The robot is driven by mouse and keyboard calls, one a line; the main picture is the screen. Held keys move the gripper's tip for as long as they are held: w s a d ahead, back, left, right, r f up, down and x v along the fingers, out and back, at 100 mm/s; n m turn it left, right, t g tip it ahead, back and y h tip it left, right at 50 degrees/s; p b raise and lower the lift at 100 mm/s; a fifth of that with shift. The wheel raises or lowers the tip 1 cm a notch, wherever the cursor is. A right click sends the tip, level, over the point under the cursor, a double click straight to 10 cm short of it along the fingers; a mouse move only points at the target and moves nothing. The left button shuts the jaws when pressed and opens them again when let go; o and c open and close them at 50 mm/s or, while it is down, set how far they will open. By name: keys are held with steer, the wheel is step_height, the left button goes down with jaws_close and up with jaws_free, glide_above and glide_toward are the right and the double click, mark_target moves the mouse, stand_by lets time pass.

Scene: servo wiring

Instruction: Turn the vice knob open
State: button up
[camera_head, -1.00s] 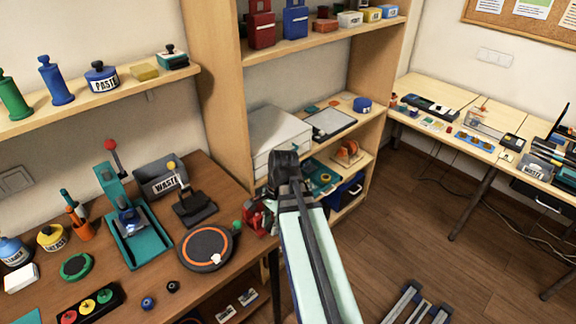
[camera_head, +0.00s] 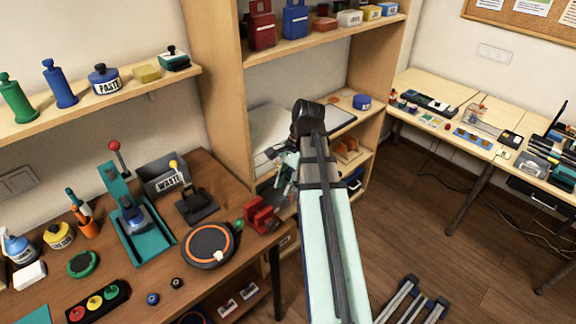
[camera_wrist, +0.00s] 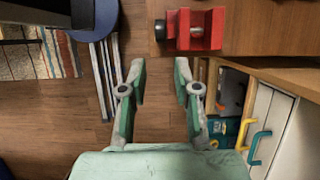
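The red vice (camera_head: 262,214) sits at the right corner of the brown workbench (camera_head: 215,275) in the head view. In the wrist view the red vice (camera_wrist: 205,30) is at the top, on the bench edge. Its round black knob (camera_wrist: 160,29) sticks out on the left side. My gripper (camera_wrist: 160,72) is open and empty, its two fingers apart over the floor, with the knob beyond the fingertips. In the head view my gripper (camera_head: 286,170) is right of and above the vice in the picture, partly hidden by my arm.
A round black turntable (camera_head: 208,244) with an orange ring lies left of the vice. A wooden shelf unit (camera_head: 372,125) stands behind my arm. Open floor (camera_wrist: 85,120) is at left.

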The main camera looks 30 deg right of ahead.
steer(key=shift+p+v, duration=1.15)
steer(key=shift+v, duration=0.5)
